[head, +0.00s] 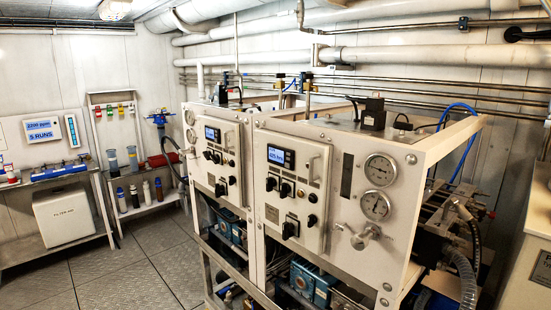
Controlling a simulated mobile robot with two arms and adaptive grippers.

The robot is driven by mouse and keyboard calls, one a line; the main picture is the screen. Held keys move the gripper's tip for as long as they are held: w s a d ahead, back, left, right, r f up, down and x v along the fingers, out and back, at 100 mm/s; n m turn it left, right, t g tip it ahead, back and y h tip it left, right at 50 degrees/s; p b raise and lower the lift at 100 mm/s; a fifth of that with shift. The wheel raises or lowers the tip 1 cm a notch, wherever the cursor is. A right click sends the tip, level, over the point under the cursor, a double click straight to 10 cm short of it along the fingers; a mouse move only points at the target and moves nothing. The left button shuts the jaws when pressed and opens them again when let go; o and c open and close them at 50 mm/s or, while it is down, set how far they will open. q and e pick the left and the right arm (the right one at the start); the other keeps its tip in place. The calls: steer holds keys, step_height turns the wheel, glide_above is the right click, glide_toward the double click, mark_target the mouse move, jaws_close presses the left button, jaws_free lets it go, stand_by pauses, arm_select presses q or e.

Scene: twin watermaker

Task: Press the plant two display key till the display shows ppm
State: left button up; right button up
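Two white watermaker plants stand side by side in the head view. The nearer, right-hand plant has a control panel (290,185) with a small lit blue display (276,154), which seems to show a number and "hrs", though the text is tiny. Dark keys (289,158) sit at that display's right side. The farther, left-hand plant has a similar panel with a lit display (212,134), too small to read. No label tells me which is plant two. Neither of my grippers is in view.
The near panel carries dark knobs (290,229) below its display and a metal handle (315,167) beside it. Gauges (380,170) and a valve (362,237) are to the right. A bench (100,178) stands at left. The floor (150,262) in front is clear.

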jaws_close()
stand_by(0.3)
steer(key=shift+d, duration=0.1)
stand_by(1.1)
